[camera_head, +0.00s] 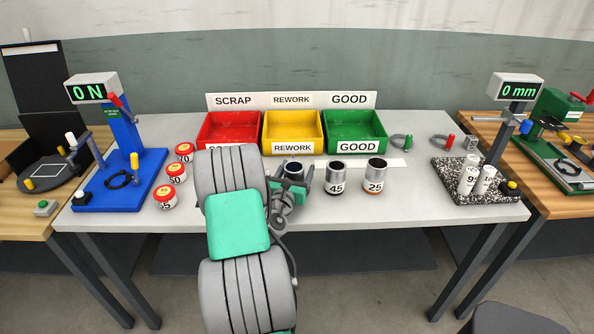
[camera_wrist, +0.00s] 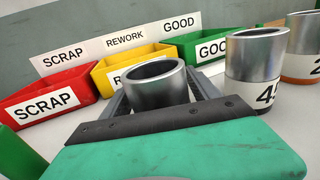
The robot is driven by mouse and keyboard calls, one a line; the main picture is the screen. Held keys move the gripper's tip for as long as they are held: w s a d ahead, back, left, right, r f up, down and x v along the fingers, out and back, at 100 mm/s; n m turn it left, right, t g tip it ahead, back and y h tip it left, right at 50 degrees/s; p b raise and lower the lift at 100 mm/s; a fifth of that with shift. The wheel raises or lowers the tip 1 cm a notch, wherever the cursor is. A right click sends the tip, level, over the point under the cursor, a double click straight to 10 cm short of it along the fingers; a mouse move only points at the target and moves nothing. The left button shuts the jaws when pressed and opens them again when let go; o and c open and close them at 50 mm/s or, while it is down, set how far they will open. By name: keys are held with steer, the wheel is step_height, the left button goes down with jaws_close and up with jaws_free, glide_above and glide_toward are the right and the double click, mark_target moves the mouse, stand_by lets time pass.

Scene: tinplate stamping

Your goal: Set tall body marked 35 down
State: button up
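A tall open-topped metal body (camera_head: 294,169) is between the fingers of my gripper (camera_head: 291,183), just left of the body marked 45 (camera_head: 336,177). In the wrist view its bare silver rim and upper wall (camera_wrist: 158,86) show between the two fingers, which close on it from both sides. It looks upright. Its label is hidden by my gripper, so I cannot read its mark. Its bottom is hidden too, so I cannot tell whether it touches the table (camera_head: 400,210). The body marked 45 also stands in the wrist view (camera_wrist: 254,67).
A body marked 25 (camera_head: 375,175) stands right of the 45. Behind are red SCRAP (camera_head: 215,142), yellow REWORK (camera_head: 293,147) and green GOOD (camera_head: 357,146) bins. Several red-lidded cans (camera_head: 175,172) stand left. The table is clear right of the 25, up to a speckled plate (camera_head: 450,170).

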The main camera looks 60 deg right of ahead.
steer(key=shift+o, duration=0.2)
steer(key=shift+a+f, duration=0.1)
steer(key=shift+a, duration=0.1)
steer(key=a+b, duration=0.1)
steer(key=a, duration=0.2)
steer(key=s+a+b, duration=0.1)
steer(key=a, duration=0.3)
steer(key=a+b, duration=0.1)
steer(key=a, duration=0.2)
steer(key=shift+s+a, duration=0.5)
steer(key=shift+a, duration=0.3)
